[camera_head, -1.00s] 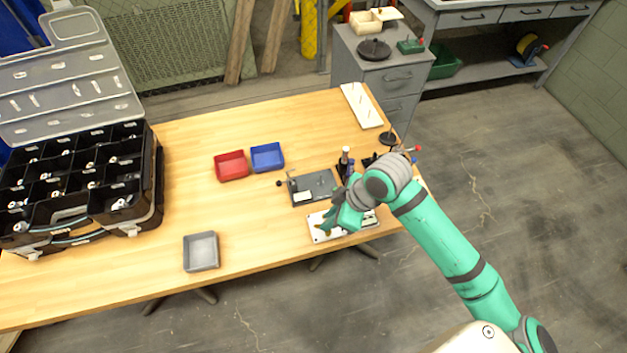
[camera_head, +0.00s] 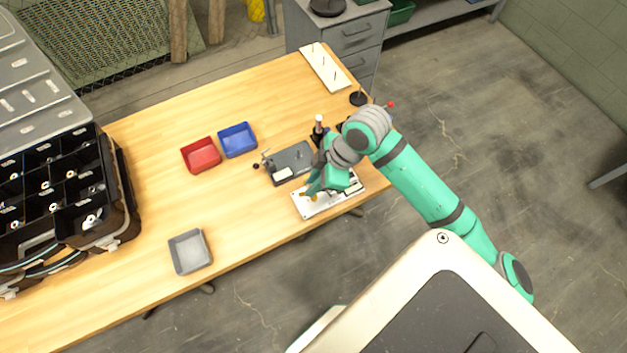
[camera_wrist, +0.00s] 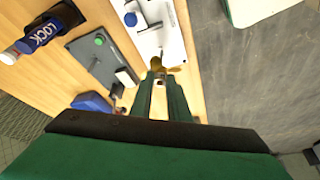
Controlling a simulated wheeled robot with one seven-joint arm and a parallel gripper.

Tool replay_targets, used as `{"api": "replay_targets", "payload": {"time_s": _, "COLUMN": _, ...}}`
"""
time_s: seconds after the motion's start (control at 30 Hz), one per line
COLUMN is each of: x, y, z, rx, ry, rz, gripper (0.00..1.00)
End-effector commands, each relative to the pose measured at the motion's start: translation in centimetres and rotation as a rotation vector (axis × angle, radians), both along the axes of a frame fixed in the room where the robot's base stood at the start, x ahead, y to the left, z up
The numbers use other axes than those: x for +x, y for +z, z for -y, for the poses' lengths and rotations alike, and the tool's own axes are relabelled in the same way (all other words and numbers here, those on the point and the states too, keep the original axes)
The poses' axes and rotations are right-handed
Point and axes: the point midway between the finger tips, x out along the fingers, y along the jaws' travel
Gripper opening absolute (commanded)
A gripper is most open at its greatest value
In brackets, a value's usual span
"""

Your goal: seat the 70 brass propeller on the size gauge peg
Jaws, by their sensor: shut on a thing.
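My gripper (camera_head: 314,186) is over the left part of a white plate (camera_head: 322,209) at the table's front edge. It is shut on the brass propeller (camera_head: 305,196), of which only a small golden part shows. In the wrist view the propeller (camera_wrist: 157,64) sits between the fingertips (camera_wrist: 160,76), close to the end of the white plate (camera_wrist: 172,38). I cannot tell whether it touches the plate or a peg. A white board (camera_head: 318,62) with several thin upright pegs lies at the table's far right end. I cannot tell which part is the size gauge.
A grey fixture (camera_head: 290,164) lies just behind the plate. Red (camera_head: 201,156) and blue (camera_head: 238,140) bins stand left of it. A grey tray (camera_head: 190,252) is at the front. A black compartment case (camera_head: 122,225) stands at far left. The middle of the table is mostly clear.

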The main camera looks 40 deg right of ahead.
Motion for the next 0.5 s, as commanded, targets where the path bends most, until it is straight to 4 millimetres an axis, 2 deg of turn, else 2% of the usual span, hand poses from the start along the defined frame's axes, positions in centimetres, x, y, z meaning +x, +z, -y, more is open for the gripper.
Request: {"api": "replay_targets", "payload": {"time_s": 0.5, "x": -0.12, "y": 0.00, "z": 0.29, "rx": 0.000, "ry": -0.033, "rz": 0.000, "gripper": 0.00}}
